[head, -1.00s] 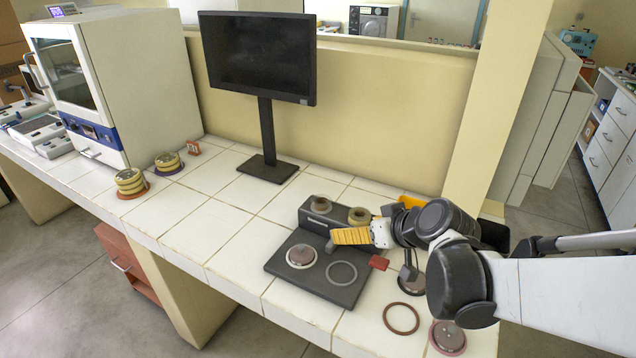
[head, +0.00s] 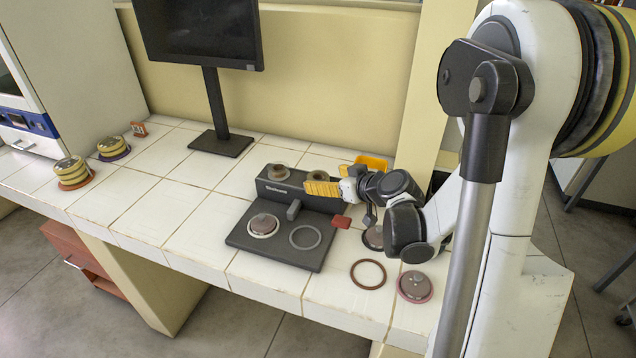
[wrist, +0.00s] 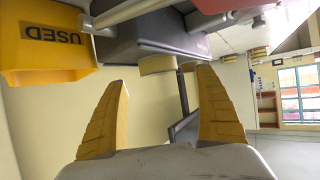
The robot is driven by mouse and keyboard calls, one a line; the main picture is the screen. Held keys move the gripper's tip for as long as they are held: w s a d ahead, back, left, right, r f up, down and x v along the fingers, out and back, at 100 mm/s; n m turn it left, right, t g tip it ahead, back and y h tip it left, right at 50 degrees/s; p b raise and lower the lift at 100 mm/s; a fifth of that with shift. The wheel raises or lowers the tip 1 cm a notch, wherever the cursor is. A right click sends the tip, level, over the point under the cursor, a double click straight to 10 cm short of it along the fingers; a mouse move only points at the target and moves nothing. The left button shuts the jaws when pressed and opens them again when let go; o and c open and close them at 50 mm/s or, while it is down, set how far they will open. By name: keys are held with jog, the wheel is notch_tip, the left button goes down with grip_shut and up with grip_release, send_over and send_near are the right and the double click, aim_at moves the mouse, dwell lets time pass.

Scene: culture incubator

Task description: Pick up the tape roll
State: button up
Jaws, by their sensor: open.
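Two tan rolls that look like tape sit on top of the dark raised block at the back of a dark station: a left one (head: 278,171) and a right one (head: 318,177). My gripper (head: 312,188), with yellow ribbed fingers, is by the right roll in the head view and partly covers it. In the wrist view my gripper (wrist: 163,78) is open and empty. A tan roll (wrist: 157,65) shows beyond and between the fingertips, against the dark block. A second tan roll (wrist: 188,67) shows partly behind it. I cannot tell whether a finger touches the roll.
The dark station base (head: 268,252) holds a round disc (head: 263,225) and a grey ring (head: 306,236). A yellow bin marked USED (wrist: 45,45) is close by my gripper. A red-brown ring (head: 368,274) and a disc (head: 415,286) lie in front. A monitor (head: 203,30) stands behind left.

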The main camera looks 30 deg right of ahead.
aim_at(318, 176)
jog(key=b+x, duration=0.2)
jog(key=x, duration=0.2)
jog(key=shift+w+f, duration=0.2)
jog(key=shift+w, duration=0.1)
jog(key=shift+r, duration=0.1)
jog(key=c, duration=1.2)
